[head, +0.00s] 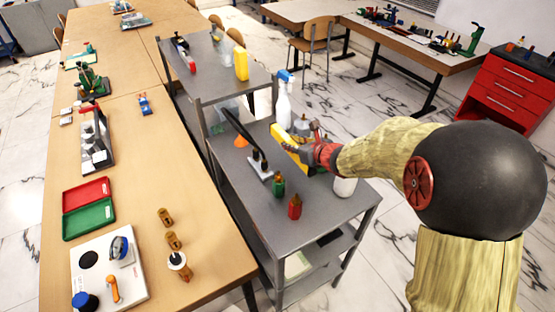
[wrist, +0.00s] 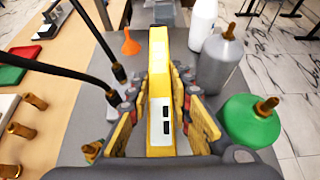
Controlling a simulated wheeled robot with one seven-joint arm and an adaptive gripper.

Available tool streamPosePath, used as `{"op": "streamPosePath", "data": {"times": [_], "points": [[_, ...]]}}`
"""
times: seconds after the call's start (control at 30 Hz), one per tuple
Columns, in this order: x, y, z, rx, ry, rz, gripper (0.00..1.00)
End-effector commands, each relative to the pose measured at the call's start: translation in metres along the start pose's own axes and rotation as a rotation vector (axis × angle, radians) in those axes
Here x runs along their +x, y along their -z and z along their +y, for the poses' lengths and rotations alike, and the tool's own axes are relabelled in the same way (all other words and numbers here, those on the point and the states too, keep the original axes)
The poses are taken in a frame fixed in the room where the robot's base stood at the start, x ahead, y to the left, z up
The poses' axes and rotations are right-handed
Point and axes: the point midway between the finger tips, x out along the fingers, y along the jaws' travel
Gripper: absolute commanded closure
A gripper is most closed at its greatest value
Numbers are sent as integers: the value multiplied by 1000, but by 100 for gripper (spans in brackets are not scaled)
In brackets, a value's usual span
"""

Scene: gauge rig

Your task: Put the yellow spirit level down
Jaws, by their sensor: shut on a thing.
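The yellow spirit level (head: 283,138) is in my gripper above the grey cart's top (head: 325,200) in the head view. In the wrist view the level (wrist: 160,60) stands between the two fingers and points away from me, with two dark windows on its near end. My gripper (head: 303,150) is shut on it, with a finger pressed on each side, as the wrist view (wrist: 159,88) also shows. I cannot tell whether the level's underside touches the cart. The cart surface right below it is hidden by the level and the fingers.
An orange funnel (wrist: 131,43) and a stand with black rods (wrist: 98,32) are left of the level. A grey bottle (wrist: 218,62), a white bottle (wrist: 203,22) and a green bottle (wrist: 250,120) are close on the right. A red bottle (head: 295,207) stands near the cart's front, with bare surface around it.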

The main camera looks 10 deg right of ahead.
Motion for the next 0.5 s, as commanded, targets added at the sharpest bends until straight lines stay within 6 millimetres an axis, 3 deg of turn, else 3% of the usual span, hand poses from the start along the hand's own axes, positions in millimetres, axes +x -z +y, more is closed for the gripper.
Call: {"op": "streamPosePath", "data": {"times": [0.3,0.5], "points": [[21,35,-2,2,2,3,100],[27,46,-2,1,2,1,100]]}}
